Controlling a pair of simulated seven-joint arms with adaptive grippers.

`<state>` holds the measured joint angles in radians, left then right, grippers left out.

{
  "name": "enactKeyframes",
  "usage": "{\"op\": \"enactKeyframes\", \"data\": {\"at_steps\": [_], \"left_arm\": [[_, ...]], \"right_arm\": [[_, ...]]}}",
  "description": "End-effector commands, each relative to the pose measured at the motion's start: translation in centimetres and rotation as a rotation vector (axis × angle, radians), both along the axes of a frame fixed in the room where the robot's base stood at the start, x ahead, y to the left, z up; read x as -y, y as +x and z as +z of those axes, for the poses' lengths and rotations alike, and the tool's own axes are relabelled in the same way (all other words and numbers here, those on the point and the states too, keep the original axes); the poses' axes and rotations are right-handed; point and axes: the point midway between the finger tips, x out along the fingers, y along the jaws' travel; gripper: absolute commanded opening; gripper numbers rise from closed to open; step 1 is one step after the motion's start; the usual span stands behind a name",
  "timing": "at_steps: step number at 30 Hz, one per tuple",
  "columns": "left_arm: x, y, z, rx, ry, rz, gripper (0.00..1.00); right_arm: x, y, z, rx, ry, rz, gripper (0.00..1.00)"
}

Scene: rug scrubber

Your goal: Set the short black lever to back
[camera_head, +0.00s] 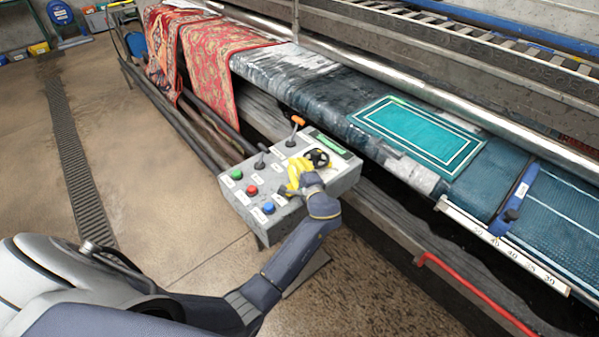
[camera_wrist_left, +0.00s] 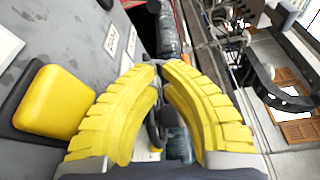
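The short black lever (camera_head: 262,152) stands on the grey control box (camera_head: 240,200), just left of an orange-topped lever (camera_head: 297,125). My left gripper (camera_head: 294,175), with yellow fingers, is over the box, to the right of the black lever and apart from it. In the left wrist view its curved fingertips (camera_wrist_left: 160,66) come together almost touching, with no clear object held between them. Dark curved parts show behind the fingers, and I cannot tell what they are. My right gripper is not in view.
A black handwheel (camera_head: 317,157) sits close beside the gripper. Green (camera_head: 236,173), red (camera_head: 252,190) and blue (camera_head: 268,208) buttons are on the box; a yellow button (camera_wrist_left: 55,102) shows in the wrist view. Red rugs (camera_head: 220,60) hang over the machine behind. Open floor lies left.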

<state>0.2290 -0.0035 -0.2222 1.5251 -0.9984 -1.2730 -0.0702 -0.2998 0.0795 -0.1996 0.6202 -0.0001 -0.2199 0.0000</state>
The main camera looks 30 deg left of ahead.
Motion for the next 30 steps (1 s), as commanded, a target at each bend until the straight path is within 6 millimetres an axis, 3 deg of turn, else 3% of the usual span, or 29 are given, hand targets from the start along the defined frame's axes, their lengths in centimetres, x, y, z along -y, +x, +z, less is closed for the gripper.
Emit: {"op": "enactKeyframes", "data": {"at_steps": [12,23,30], "left_arm": [[-5.8,5.2,-0.4,0.000,0.003,0.001,0.00],[-9.1,8.3,-0.7,0.001,0.001,0.001,0.00],[-9.8,6.4,-0.4,0.001,0.000,0.000,0.00]], "right_arm": [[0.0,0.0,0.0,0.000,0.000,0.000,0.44],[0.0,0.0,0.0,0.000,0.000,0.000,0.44],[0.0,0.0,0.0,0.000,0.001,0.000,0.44]]}}
